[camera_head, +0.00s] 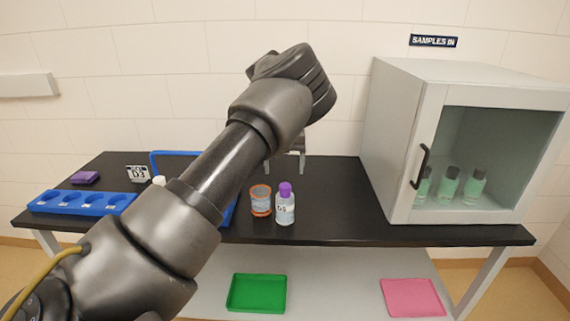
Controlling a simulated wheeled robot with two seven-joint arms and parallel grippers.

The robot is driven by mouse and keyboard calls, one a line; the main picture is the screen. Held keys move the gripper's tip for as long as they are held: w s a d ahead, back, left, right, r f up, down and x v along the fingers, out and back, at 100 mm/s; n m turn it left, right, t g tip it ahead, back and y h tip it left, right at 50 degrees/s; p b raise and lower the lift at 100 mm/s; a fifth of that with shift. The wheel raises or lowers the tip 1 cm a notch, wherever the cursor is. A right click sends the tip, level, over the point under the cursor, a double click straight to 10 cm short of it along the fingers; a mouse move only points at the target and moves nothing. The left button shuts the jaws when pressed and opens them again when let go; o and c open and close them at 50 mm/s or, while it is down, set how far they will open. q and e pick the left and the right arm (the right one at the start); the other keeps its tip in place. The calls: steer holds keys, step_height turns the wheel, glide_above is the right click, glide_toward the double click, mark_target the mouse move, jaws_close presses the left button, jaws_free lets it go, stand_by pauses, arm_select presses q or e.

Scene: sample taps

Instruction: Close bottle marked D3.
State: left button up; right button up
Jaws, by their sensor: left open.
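A small clear bottle (285,210) stands upright near the table's front edge, right of centre. A purple cap (285,188) sits on its top; I cannot tell how tightly. Its label begins with D, but the second character is too small to be sure of. My left arm crosses the view from the lower left. My left gripper (285,163) is partly hidden by its own wrist; its two fingers point down, apart, above and behind the bottle, not touching it. My right gripper is out of view.
An orange-rimmed jar (261,201) stands just left of the bottle. A blue rack (80,203) and a purple block (84,177) are at left. A blue tray (171,159) is partly behind my arm. A glass-door cabinet (398,140) holding several bottles stands at right.

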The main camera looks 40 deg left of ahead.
mark_target(285, 186)
arm_select(q)
steer(key=f, duration=0.5)
steer(key=shift+w, duration=0.2)
step_height(285, 186, down, 5)
steer(key=shift+r+p, duration=0.1)
steer(key=shift+p, duration=0.55)
steer(key=shift+f, duration=0.55)
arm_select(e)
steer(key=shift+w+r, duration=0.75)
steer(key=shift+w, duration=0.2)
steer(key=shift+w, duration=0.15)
arm_select(q)
steer(key=shift+c, duration=1.3)
steer(key=c, duration=0.9)
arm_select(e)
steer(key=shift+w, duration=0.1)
arm_select(q)
steer(key=shift+w, duration=0.15)
